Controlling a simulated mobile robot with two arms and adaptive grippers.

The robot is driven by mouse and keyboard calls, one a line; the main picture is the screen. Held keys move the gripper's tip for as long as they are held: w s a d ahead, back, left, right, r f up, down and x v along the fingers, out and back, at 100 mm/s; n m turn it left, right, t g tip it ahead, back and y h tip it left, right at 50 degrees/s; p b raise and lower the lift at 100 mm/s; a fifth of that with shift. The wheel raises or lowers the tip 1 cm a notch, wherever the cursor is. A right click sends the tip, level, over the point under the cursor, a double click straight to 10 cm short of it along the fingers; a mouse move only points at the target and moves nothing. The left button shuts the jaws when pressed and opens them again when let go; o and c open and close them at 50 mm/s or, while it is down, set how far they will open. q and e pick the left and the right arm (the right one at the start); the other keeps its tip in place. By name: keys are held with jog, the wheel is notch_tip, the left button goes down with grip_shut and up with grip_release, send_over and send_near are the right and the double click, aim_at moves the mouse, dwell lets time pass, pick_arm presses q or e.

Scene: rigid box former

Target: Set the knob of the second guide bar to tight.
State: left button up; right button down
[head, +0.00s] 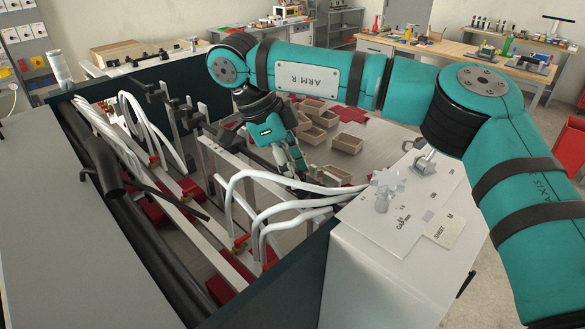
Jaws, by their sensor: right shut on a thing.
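My right gripper (292,165) reaches down into the machine, fingers low at the far side of a pale guide bar (226,156). Its fingers are closed on a small part at the bar, which they hide; it sits where a knob of this bar could be. I cannot read the knob's setting. Another long pale guide bar (150,177) runs parallel further left. Red blocks (243,243) with small brass-coloured fittings sit along the bars. My left gripper is not in view.
White hoses (262,205) arch close beside my right gripper, and more hoses (145,130) stand at the left. A white cabinet (385,245) with a star-shaped handwheel (383,190) stands at the front right. Small tan boxes (347,143) lie beyond my gripper.

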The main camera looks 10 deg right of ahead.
jog(key=shift+w+m+g, duration=0.1)
jog(key=shift+m+g, duration=0.2)
jog(key=shift+m, duration=0.6)
jog(key=m+g+p, duration=0.1)
jog(key=m, duration=0.1)
jog(key=shift+m+y, duration=0.3)
jog(key=shift+y, duration=0.1)
jog(key=shift+w+d+m+g+y+p, duration=0.1)
jog(key=shift+m+g+y+p, duration=0.2)
jog(key=shift+m, duration=0.75)
jog(key=shift+w+d+m+g+y+p, duration=0.1)
jog(key=shift+m+g+y+p, duration=0.15)
jog(key=shift+m, duration=0.8)
jog(key=c, duration=1)
grip_release()
